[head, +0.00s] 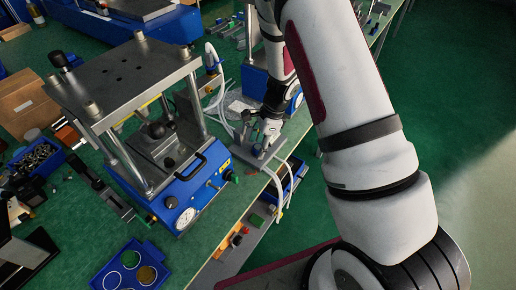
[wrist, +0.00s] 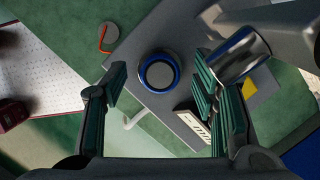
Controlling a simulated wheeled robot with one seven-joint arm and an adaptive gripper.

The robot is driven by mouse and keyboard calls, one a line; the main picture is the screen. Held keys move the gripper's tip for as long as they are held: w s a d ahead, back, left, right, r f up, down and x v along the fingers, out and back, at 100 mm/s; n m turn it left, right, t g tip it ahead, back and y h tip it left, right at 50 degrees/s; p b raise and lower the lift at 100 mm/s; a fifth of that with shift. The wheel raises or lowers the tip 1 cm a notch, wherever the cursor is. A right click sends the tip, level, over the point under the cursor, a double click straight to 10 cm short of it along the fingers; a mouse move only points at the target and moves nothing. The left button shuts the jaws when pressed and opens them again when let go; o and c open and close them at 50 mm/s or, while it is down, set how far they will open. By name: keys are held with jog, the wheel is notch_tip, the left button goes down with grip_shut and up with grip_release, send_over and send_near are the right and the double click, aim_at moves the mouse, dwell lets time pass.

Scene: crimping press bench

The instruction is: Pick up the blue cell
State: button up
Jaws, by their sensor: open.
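In the wrist view the blue cell (wrist: 159,72) shows end-on as a round thing with a blue rim and a pale centre. It stands on a grey plate (wrist: 178,25). My gripper (wrist: 161,82) is open, with one green ridged finger left of the cell and one right of it. Gaps show on both sides, and nothing is held. In the head view my gripper (head: 268,130) is low over a small grey plate (head: 257,155) right of the press; I cannot make out the cell there.
A shiny metal cylinder (wrist: 238,54) is close by the right finger. The blue press (head: 180,185) stands left of my arm, with white hoses (head: 213,60) behind.

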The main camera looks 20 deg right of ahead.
jog(key=shift+c, duration=0.6)
grip_shut()
jog(key=shift+r, duration=0.15)
